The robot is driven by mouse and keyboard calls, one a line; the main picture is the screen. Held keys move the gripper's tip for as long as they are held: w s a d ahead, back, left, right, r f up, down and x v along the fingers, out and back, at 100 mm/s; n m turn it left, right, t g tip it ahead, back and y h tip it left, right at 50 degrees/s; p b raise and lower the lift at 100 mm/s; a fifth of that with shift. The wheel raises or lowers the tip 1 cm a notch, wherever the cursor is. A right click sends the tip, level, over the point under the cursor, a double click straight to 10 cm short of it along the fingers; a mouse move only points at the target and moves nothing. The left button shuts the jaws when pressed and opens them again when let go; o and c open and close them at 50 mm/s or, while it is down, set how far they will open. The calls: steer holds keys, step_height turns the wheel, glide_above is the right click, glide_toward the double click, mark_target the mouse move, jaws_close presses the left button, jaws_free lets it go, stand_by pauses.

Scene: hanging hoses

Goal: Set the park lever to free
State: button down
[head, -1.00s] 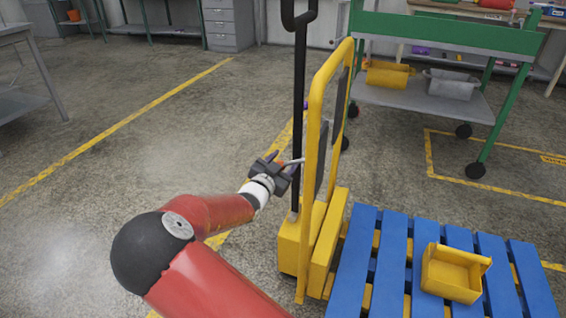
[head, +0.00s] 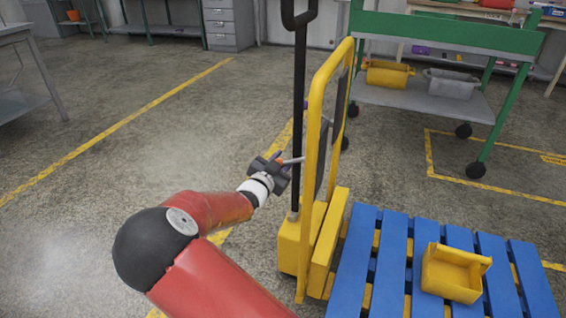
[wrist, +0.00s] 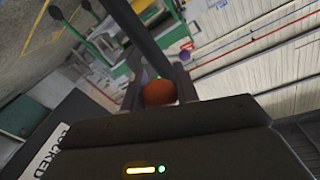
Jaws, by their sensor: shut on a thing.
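The park lever shows in the head view as a short grey rod (head: 293,161) beside the yellow pallet truck's (head: 315,150) frame. Its orange knob (wrist: 160,93) sits between the two dark fingers of my gripper (wrist: 158,82) in the wrist view. In the head view my gripper (head: 276,163) is shut on this knob, left of the truck's black handle pole (head: 299,110). A white label reading "LOCKED" (wrist: 46,152) is at lower left in the wrist view. No "free" label shows, and the lever's pivot is hidden.
The blue pallet (head: 395,265) with a yellow bin (head: 455,273) lies right of the truck. A green cart (head: 440,35) stands behind it. A grey table (head: 20,100) is at far left. The floor left of the truck is clear.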

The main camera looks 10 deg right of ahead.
step_height(320, 180, up, 11)
steer(key=m+y+b, duration=0.1)
steer(key=m+b, duration=0.4)
steer(key=m, duration=0.6)
steer(key=shift+d+y+b, duration=0.25)
steer(key=shift+y+b, duration=0.05)
steer(key=shift+s, duration=0.1)
steer(key=c, duration=1.1)
jaws_free()
steer(key=shift+o, duration=0.2)
steer(key=v, duration=0.8)
steer(key=shift+r, duration=0.15)
